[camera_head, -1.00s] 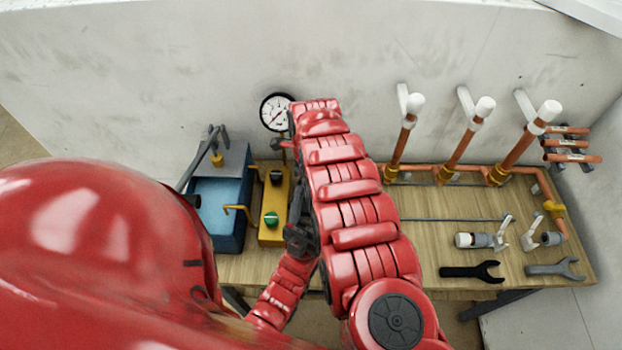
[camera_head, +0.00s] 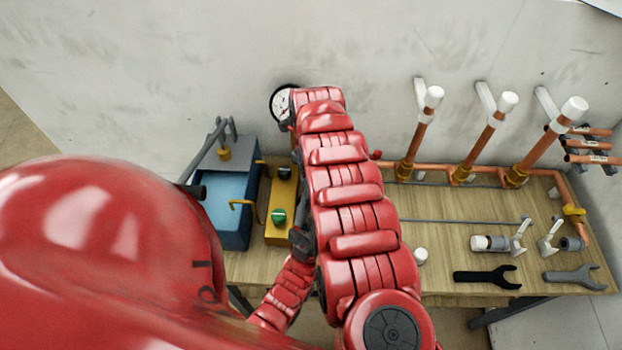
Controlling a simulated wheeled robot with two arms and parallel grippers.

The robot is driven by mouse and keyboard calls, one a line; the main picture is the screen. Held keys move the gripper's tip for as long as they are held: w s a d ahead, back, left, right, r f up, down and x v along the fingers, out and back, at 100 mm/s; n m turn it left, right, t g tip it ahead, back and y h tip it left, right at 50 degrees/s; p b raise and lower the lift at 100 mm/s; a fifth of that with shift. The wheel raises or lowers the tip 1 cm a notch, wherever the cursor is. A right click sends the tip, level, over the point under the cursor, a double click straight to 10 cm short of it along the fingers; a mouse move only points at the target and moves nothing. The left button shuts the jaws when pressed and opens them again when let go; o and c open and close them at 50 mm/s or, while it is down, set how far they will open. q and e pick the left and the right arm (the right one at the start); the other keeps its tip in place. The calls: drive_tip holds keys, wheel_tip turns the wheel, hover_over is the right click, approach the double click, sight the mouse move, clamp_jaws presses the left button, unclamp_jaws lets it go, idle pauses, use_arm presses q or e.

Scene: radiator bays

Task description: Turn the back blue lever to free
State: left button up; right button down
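I make out no blue lever in this view; the middle of the bench is hidden behind my raised red arm. My arm rises from the lower right to the pressure gauge (camera_head: 284,103) and covers part of it. A small red knob or handle (camera_head: 376,154) shows just right of the arm, near the copper pipe (camera_head: 480,167). Shorter red links and dark parts of mine show low beside the arm. I cannot make out the fingertips of either gripper.
A blue tank (camera_head: 237,228) with a grey pump lever (camera_head: 205,150) stands at left, beside a yellow block with a green knob (camera_head: 278,217). Several white-capped copper risers stand behind. Two wrenches, black (camera_head: 488,277) and grey (camera_head: 575,279), lie at front right.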

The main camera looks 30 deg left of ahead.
drive_tip(key=shift+w+a+r, duration=0.1)
drive_tip(key=shift+r, duration=0.05)
idle(0.3)
drive_tip(key=c, duration=0.7)
unclamp_jaws()
drive_tip(key=shift+o, duration=0.2)
wheel_tip(320, 180, up, 17)
drive_tip(key=p, duration=0.5)
drive_tip(key=shift+p, duration=0.35)
